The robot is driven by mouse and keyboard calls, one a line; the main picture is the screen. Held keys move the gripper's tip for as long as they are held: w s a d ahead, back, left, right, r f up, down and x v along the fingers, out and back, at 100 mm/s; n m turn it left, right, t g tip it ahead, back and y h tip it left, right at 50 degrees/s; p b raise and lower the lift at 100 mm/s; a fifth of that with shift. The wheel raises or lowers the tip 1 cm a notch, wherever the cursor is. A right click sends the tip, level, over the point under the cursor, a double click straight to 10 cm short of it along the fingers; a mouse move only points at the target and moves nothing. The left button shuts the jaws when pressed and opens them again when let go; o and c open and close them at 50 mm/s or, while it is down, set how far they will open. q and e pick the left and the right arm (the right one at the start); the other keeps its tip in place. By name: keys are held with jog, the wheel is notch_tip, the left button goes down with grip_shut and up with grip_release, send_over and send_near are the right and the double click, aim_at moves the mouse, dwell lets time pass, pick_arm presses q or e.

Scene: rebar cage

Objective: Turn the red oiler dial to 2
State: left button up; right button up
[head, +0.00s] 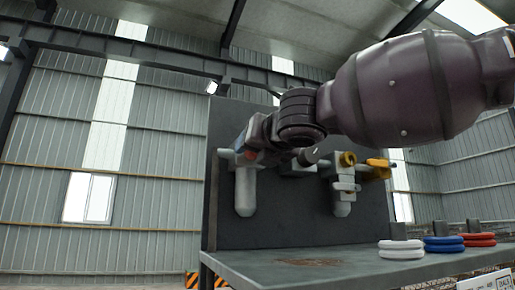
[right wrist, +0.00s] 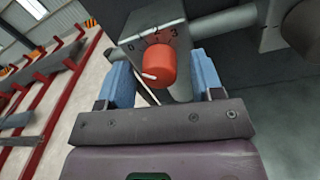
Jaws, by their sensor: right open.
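The red oiler dial (right wrist: 159,66) is on a grey block (right wrist: 152,22) with numbers around its upper side; 0, 2 and 3 are readable. Its white mark points left in the picture, lower than the 0. My right gripper (right wrist: 163,72) is open, with one blue finger pad on each side of the dial; whether either pad touches it I cannot tell. In the head view my right gripper (head: 252,143) is at the left unit on the upright panel, and a bit of red shows there. My left gripper is not in view.
The dark panel (head: 290,225) also carries a pale bowl (head: 245,192) and a second unit with yellow fittings (head: 347,159). White (head: 401,250), blue (head: 444,244) and red (head: 477,239) ring stacks stand on the bench (head: 350,270). A pipe (right wrist: 228,20) runs right of the dial.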

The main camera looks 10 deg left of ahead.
jog(key=shift+c, duration=0.3)
jog(key=c, duration=0.9)
jog(key=shift+o, duration=0.2)
jog(key=m, duration=1.2)
jog(key=o, duration=0.9)
